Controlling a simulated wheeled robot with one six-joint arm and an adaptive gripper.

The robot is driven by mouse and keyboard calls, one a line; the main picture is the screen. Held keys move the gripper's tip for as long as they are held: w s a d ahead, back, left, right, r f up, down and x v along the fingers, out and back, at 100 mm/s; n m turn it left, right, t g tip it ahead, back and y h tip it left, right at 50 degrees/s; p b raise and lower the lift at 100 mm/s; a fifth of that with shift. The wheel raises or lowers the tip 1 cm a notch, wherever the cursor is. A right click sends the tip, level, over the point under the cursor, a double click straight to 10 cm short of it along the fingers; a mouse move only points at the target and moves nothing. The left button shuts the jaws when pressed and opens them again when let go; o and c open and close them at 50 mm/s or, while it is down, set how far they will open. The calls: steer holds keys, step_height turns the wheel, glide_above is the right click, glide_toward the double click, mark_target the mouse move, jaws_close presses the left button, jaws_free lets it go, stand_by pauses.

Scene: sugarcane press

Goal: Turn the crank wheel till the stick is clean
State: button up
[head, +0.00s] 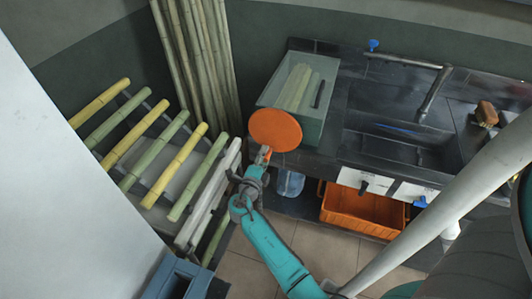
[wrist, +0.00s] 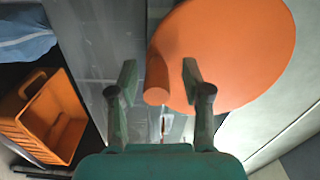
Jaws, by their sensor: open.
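The crank wheel is an orange disc (head: 275,130) at the front left corner of the counter in the head view. In the wrist view the orange crank wheel (wrist: 235,50) fills the upper right, and its orange round handle (wrist: 158,75) sticks out towards me. My gripper (head: 263,155) is just below the wheel in the head view. In the wrist view my gripper (wrist: 158,82) is open, with one finger on each side of the handle and gaps between. Pale green stick pieces (head: 296,87) lie in a grey-green box (head: 327,125) behind the wheel. I cannot tell which stick the wheel works on.
Yellow and green canes (head: 150,150) lie on a rack at left; tall canes (head: 195,60) stand in the corner. A black sink counter (head: 340,150) is at right. An orange crate (head: 362,210) and a clear bluish container (head: 290,182) are below it. Tiled floor (head: 310,245) shows in front.

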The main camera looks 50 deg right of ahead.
steer(key=v, duration=1)
steer(key=shift+r, duration=0.1)
steer(key=shift+s+d, duration=0.15)
steer(key=shift+s, duration=0.05)
steer(key=c, duration=0.7)
steer(key=s+n, duration=0.1)
steer(key=s+d+n+y, duration=0.1)
steer(key=s+d+n+t, duration=0.1)
steer(key=s, duration=0.1)
steer(key=shift+r, duration=0.25)
jaws_close()
steer(key=n+t+y, duration=0.2)
steer(key=n, duration=0.2)
glide_toward(278, 148)
steer(key=x, duration=0.4)
steer(key=shift+w+d, duration=0.1)
steer(key=shift+w, duration=0.05)
steer(key=shift+w+a+f, duration=0.25)
steer(key=shift+w+f, duration=0.1)
steer(key=shift+w, duration=0.25)
